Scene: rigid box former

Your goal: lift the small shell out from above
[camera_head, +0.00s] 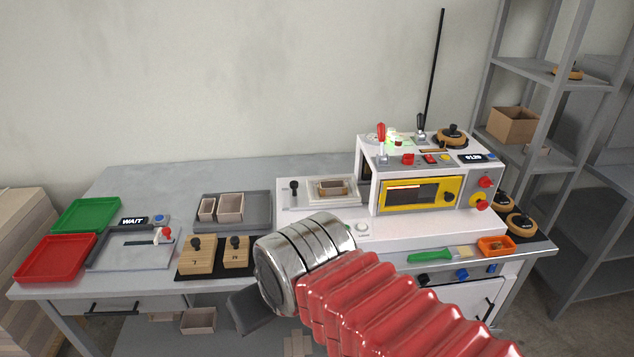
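A small, open box shell (333,193) sits in the white-framed recess on the left deck of the white machine (410,215). It has pale walls and some brown inside; at this size I cannot tell what the brown part is. Two more open shells, a narrower one (207,209) and a wider one (231,208), stand in a grey tray (260,207) to the left. My gripper (249,311) is low in front of the bench, well away from the shells. Only a dark grey part shows beyond my shiny wrist, so its fingers cannot be made out.
A black-knobbed lever (294,190) stands left of the recess. The yellow-framed window unit (420,194) rises at its right. Wooden knobbed blocks (197,258), a red tray (56,258) and a green tray (86,215) lie left. A brush (430,256) lies at the front right.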

